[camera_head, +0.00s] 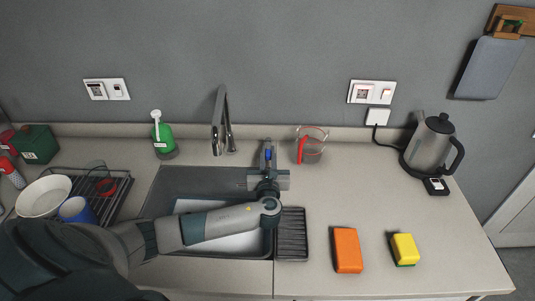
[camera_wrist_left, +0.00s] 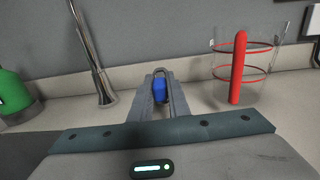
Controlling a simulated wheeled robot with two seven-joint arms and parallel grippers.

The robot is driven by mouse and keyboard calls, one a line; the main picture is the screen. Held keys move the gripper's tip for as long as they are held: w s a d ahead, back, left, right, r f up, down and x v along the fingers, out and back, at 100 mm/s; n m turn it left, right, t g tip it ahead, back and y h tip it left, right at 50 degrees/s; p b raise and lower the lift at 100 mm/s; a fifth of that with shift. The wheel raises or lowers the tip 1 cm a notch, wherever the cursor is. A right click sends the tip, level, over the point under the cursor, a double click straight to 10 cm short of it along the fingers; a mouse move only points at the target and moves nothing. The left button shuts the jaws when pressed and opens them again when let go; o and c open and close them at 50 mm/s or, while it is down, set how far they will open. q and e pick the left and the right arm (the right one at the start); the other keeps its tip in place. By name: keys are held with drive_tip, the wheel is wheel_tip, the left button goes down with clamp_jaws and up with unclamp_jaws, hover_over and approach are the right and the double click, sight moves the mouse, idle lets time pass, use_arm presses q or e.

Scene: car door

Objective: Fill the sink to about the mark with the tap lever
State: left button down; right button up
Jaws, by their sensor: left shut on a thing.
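The sink (camera_head: 208,180) is a grey basin set in the counter, partly hidden by my left arm; a pale area (camera_head: 235,243) shows inside it, and I cannot tell the water level or see a mark. The chrome tap (camera_head: 219,125) stands behind the sink; its base also shows in the left wrist view (camera_wrist_left: 103,92). My left gripper (camera_head: 268,152) is behind the sink, right of the tap. In the left wrist view its fingers (camera_wrist_left: 160,92) are shut on a small blue piece (camera_wrist_left: 160,91). I cannot tell whether this belongs to the tap lever. My right gripper is out of view.
A clear jug (camera_head: 312,146) with red markings stands close right of my left gripper. A green soap bottle (camera_head: 162,134) is left of the tap. A dish rack (camera_head: 117,190), orange sponge (camera_head: 347,250), yellow sponge (camera_head: 404,248) and kettle (camera_head: 430,145) occupy the counter.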

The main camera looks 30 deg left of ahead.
sight(270, 142)
use_arm(q)
drive_tip(key=shift+w+d+n+g+y, duration=0.3)
drive_tip(key=shift+d+n+g+y, duration=0.25)
drive_tip(key=shift+n+y, duration=0.3)
drive_tip(key=shift+w+d+n+g+y, duration=0.15)
drive_tip(key=shift+n+g+y, duration=0.15)
drive_tip(key=shift+g+y, duration=0.15)
drive_tip(key=shift+w+d+n+g+y, duration=0.15)
drive_tip(key=shift+n+g+y, duration=0.1)
drive_tip(key=shift+g+y, duration=0.15)
drive_tip(key=shift+w+d+f+n+g+y, duration=0.15)
drive_tip(key=shift+w+n+g+y, duration=0.1)
drive_tip(key=shift+n+g+y, duration=0.25)
drive_tip(key=shift+w+d+r+n+g+y, duration=0.15)
drive_tip(key=shift+w+n+g+y, duration=0.1)
drive_tip(key=shift+n+g+y, duration=0.25)
drive_tip(key=shift+w+d+n+g+y+b, duration=0.2)
drive_tip(key=shift+w+n+g+y+b, duration=0.2)
drive_tip(key=shift+n+g+b, duration=0.45)
drive_tip(key=shift+g, duration=0.35)
drive_tip(key=c, duration=1.7)
unclamp_jaws()
drive_tip(key=shift+s+a+m+p, duration=0.1)
drive_tip(key=shift+s+m+p, duration=0.05)
drive_tip(key=shift+m+p, duration=0.2)
